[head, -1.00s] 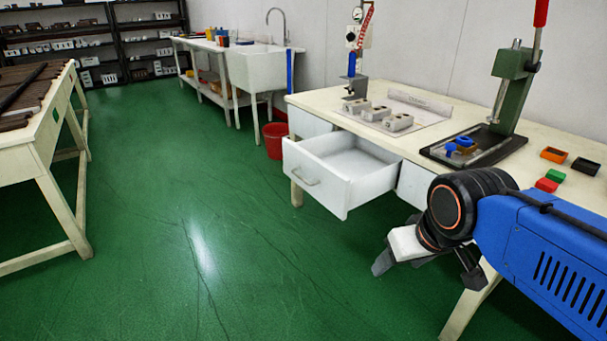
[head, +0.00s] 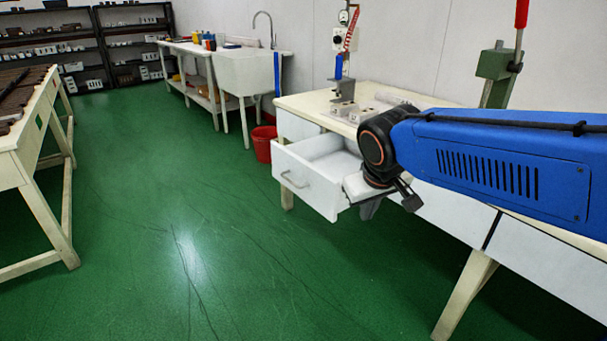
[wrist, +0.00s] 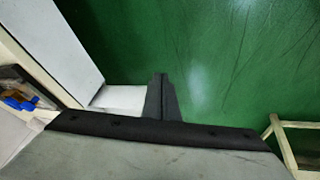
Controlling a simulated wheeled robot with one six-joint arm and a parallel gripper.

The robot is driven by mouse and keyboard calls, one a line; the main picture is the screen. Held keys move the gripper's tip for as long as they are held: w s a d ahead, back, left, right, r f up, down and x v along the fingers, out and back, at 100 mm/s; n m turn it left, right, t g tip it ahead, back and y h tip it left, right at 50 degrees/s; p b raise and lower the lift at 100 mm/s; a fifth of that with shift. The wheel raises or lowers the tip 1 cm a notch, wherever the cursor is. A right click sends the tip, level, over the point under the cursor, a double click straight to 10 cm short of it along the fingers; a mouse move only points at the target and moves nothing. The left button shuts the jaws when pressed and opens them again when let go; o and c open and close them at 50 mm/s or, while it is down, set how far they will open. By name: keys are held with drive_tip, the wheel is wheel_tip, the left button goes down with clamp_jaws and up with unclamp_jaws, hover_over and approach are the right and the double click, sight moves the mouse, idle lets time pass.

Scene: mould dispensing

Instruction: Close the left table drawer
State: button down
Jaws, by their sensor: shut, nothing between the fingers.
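The left table drawer (head: 310,184) is white with a metal handle and stands pulled out of the cream table in the head view. Part of its inside is hidden by my arm. My gripper (head: 372,207) hangs beside the drawer's right side, close to its front corner; I cannot tell whether they touch. In the wrist view my gripper's dark fingers (wrist: 160,97) are together with nothing between them. White panels show to their left there, and I cannot tell for sure which is the drawer.
A red bucket (head: 263,143) stands on the floor behind the drawer. The table (head: 300,103) carries a press and grey moulds, partly hidden by my arm. Another table (head: 30,165) stands at the left. The green floor (head: 150,230) before the drawer is clear.

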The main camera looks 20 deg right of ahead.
drive_tip(key=w+a+r+n+h, duration=0.1)
drive_tip(key=w+a, duration=0.1)
drive_tip(key=w, duration=0.5)
drive_tip(key=w+a, duration=0.3)
drive_tip(key=w, duration=0.4)
drive_tip(key=n+t+h, duration=0.1)
drive_tip(key=t, duration=0.1)
approach(306, 179)
wheel_tip(306, 179, down, 3)
drive_tip(key=a, duration=0.2)
drive_tip(key=shift+w+d+f, duration=0.1)
drive_tip(key=shift+w+d, duration=0.45)
drive_tip(key=shift+d, duration=0.3)
drive_tip(key=shift+w+d, duration=0.6)
drive_tip(key=shift+d, duration=0.2)
drive_tip(key=w+d, duration=0.5)
drive_tip(key=d, duration=0.7)
drive_tip(key=w+d, duration=0.5)
drive_tip(key=d, duration=0.8)
drive_tip(key=shift+w, duration=0.25)
drive_tip(key=shift+d, duration=0.2)
